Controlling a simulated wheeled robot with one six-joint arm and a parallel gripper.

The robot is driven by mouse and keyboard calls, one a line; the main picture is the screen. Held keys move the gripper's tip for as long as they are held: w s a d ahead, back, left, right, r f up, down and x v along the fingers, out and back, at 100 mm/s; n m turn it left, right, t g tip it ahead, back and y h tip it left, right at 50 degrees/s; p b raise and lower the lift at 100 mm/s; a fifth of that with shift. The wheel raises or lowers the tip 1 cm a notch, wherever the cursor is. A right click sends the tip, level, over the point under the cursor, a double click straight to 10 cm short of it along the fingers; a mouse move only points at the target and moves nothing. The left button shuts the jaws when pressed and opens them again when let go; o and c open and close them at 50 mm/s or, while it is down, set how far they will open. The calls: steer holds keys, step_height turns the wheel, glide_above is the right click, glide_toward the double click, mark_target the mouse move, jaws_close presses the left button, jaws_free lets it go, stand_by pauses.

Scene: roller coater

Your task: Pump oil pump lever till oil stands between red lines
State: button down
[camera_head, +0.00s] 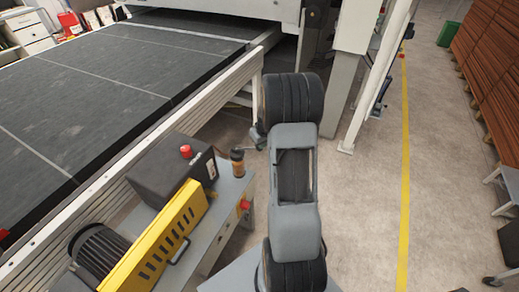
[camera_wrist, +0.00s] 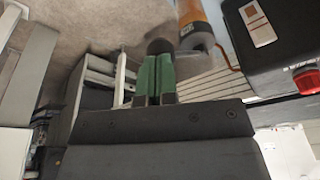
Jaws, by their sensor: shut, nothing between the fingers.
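The oil pump's amber reservoir (camera_head: 238,156) stands on the grey machine's corner in the head view, just left of my arm. In the wrist view its orange cylinder (camera_wrist: 197,18) is at the top, cut by the edge. The oil level and red lines cannot be made out. My gripper (camera_wrist: 153,76) has green fingers that are shut together and empty. A dark rounded knob (camera_wrist: 158,46) shows right at the fingertips, perhaps the lever's end; whether they touch cannot be told. In the head view my arm hides most of the gripper area.
A black box (camera_head: 172,168) with a red button (camera_head: 186,151) stands beside the reservoir, behind a yellow guard (camera_head: 158,240). A red knob (camera_head: 245,204) is on the machine's front. The conveyor (camera_head: 95,85) fills the left.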

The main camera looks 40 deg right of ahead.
steer(key=shift+w+f, duration=0.1)
steer(key=shift+f, duration=0.45)
steer(key=b+x, duration=0.2)
steer(key=s+b+x, duration=0.1)
steer(key=b+x, duration=0.1)
steer(key=shift+f+b, duration=0.2)
steer(key=shift+b, duration=0.15)
steer(key=s, duration=0.1)
steer(key=s+r, duration=0.1)
steer(key=s, duration=0.1)
steer(key=shift+a, duration=0.15)
stand_by(0.3)
steer(key=shift+r+b, duration=0.2)
steer(key=shift+b, duration=0.1)
steer(key=b+v, duration=0.1)
steer(key=v, duration=1.2)
steer(key=shift+r, duration=0.25)
